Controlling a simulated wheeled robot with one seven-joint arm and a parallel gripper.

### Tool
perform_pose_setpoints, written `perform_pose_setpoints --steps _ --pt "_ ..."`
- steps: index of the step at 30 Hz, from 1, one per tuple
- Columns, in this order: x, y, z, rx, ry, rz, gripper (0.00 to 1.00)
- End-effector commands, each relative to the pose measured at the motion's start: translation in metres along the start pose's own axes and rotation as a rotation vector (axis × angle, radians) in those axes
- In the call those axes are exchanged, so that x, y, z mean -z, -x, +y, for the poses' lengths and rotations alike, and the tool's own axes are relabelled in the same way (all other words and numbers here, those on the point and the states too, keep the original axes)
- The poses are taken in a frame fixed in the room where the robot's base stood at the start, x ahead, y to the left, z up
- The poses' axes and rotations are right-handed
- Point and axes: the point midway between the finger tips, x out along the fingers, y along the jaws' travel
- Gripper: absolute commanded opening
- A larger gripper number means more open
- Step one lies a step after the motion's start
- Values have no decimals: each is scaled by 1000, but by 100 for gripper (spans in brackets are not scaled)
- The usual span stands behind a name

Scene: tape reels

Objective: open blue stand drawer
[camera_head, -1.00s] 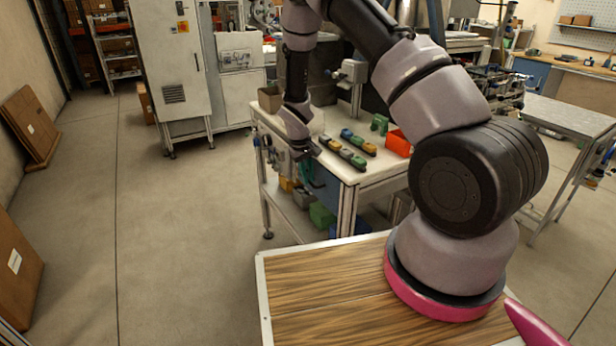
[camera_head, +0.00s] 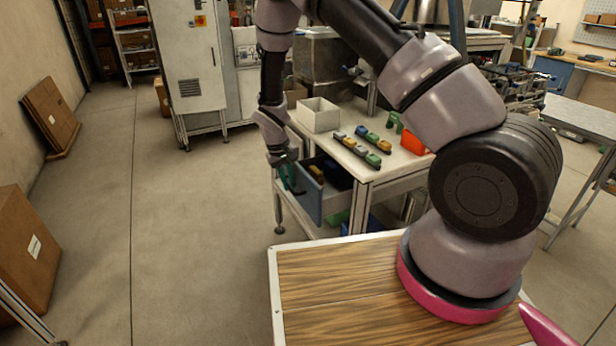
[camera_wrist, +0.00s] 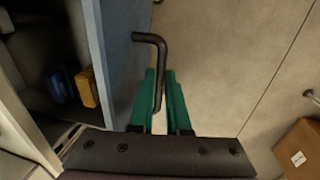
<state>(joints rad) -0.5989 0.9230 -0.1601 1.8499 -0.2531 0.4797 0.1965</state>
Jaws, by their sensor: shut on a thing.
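The blue stand drawer (camera_head: 309,196) is pulled out from the stand (camera_head: 372,183) under the white tabletop, and its inside shows. Its blue front stands out to the left of the stand. In the wrist view the drawer's blue front (camera_wrist: 124,55) shows edge-on at the left of the fingers, with a black bar handle (camera_wrist: 150,39). My gripper (camera_head: 289,180) is at the drawer front. In the wrist view its green fingers (camera_wrist: 162,100) are shut on the handle, one on each side of it.
Yellow (camera_wrist: 87,89) and blue (camera_wrist: 58,86) items lie in the drawer. A white bin (camera_head: 318,115), rows of coloured reels (camera_head: 356,149) and an orange box (camera_head: 413,141) stand on the tabletop. The floor left of the drawer is clear.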

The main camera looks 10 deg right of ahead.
Motion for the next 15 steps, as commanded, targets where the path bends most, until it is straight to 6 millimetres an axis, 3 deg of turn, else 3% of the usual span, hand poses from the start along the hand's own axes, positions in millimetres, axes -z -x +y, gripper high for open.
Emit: perform_pose_setpoints --steps 1,6,15 --pt "0 4 -17 1 7 2 0" --pt "-1 12 -62 1 5 2 0" --pt "-1 24 -124 1 2 2 0"
